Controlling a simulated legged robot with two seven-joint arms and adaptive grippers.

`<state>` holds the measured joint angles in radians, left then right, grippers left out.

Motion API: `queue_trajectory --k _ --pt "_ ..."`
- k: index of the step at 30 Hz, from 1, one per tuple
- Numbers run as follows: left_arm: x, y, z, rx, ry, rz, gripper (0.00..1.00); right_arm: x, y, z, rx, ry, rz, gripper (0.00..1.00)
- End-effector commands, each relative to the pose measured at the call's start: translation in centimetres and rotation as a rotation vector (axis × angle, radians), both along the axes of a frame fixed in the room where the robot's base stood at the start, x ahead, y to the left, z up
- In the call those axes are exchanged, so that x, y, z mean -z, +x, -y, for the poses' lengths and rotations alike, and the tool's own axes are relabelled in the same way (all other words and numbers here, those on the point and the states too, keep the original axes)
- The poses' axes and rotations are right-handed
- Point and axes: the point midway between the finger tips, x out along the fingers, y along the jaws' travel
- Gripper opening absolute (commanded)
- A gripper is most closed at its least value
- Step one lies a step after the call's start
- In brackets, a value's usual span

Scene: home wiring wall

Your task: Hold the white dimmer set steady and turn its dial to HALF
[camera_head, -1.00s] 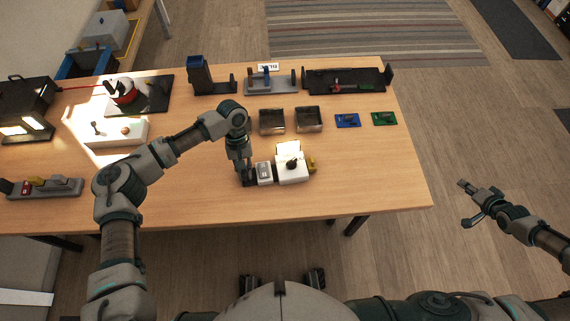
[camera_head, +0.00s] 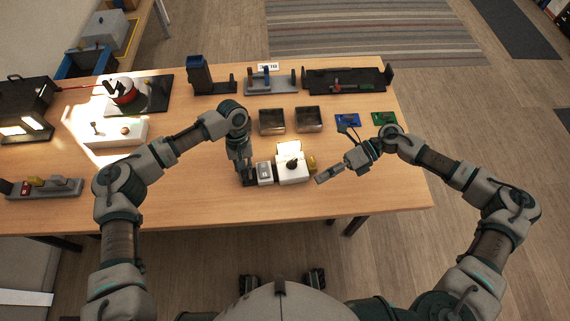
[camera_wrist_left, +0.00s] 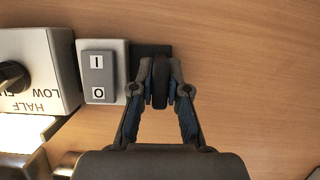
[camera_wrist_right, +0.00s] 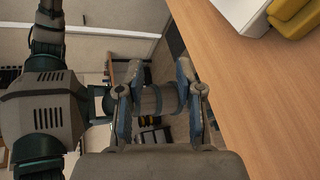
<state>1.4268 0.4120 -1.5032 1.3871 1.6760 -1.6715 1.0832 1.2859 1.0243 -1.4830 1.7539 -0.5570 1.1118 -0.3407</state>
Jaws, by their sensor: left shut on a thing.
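The white dimmer set (camera_head: 292,169) stands near the table's front edge. Its black dial (camera_head: 291,163) is on top, and also shows at the left edge of the left wrist view (camera_wrist_left: 12,77), beside the words HALF and LOW; its pointing direction is unclear. A grey I/O rocker switch (camera_wrist_left: 97,75) adjoins the set. My left gripper (camera_wrist_left: 160,85) is shut on a black upright grip (camera_wrist_left: 160,72) beside the rocker. My right gripper (camera_wrist_right: 160,85) is open and empty, right of the set; the set's white corner (camera_wrist_right: 240,10) shows in the right wrist view.
Two dark trays (camera_head: 272,121) and blue (camera_head: 347,120) and green (camera_head: 384,118) boards lie behind. The table's front right area is clear.

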Motion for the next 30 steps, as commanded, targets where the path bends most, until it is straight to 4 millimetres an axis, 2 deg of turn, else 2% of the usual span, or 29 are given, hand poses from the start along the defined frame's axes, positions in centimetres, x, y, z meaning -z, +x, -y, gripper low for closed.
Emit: queue_trajectory --k 1,3,8,12,16,20,23,30 --pt "0.0 0.0 0.0 0.0 0.0 0.001 0.0 -0.2 -0.1 -2.0 -0.159 -0.039 0.153 0.36" --pt "0.0 0.0 0.0 -0.001 0.0 0.001 0.0 0.1 0.1 -3.7 -0.385 -0.112 0.372 0.36" --pt "0.0 0.0 0.0 -0.001 0.001 0.001 0.0 -0.2 2.7 -6.3 -0.852 -0.298 0.794 0.36" --pt "0.0 -0.1 0.1 0.0 0.002 0.001 0.0 -2.0 5.6 -7.7 -1.142 -0.453 1.029 0.36" --pt "0.0 -0.1 0.1 0.0 0.002 0.001 0.0 -3.5 7.3 -8.6 -1.293 -0.552 1.138 0.36" --pt "0.0 -0.1 0.1 0.0 0.002 0.001 0.0 -3.8 8.0 -8.8 -1.348 -0.594 1.174 0.36" --pt "0.0 -0.1 0.1 0.0 0.002 0.001 0.0 -3.0 8.0 -8.8 -1.354 -0.597 1.176 0.36" --pt "0.0 -0.1 0.1 0.0 0.002 0.001 0.0 0.6 8.0 -8.8 -1.349 -0.595 1.173 0.36"
